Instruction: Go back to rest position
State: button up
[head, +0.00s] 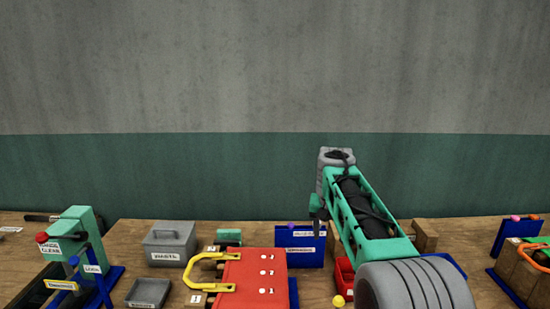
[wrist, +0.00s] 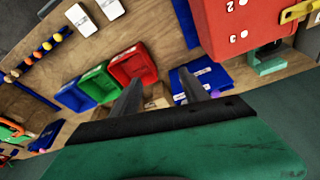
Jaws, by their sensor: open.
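My gripper shows in the wrist view (wrist: 160,95) with its two grey fingers apart and nothing between them. It is open above the wooden bench. In the head view my green arm reaches forward over the right half of the bench, and the fingers are hidden there. Beyond the fingers in the wrist view lie a red bin (wrist: 134,68), a green bin (wrist: 102,84) and a blue bin (wrist: 72,98). A red press box (head: 258,272) with a yellow handle (head: 196,270) stands left of my arm in the head view.
A green press (head: 75,232) on a blue base stands at the far left. A grey lidded box (head: 170,245) and a small grey tray (head: 148,292) sit beside it. A blue labelled holder (head: 303,250) stands behind the red box. The wall above the bench is clear.

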jog(key=s+f+n, duration=0.1)
jog(key=s+f, duration=0.2)
jog(key=s, duration=1.2)
jog(key=s+f+n+t, duration=0.1)
jog(key=s+f, duration=0.3)
jog(key=s, duration=1.1)
jog(key=shift+s+n+t+y, duration=0.3)
jog(key=shift+s+y, duration=0.05)
jog(key=shift+y, duration=0.05)
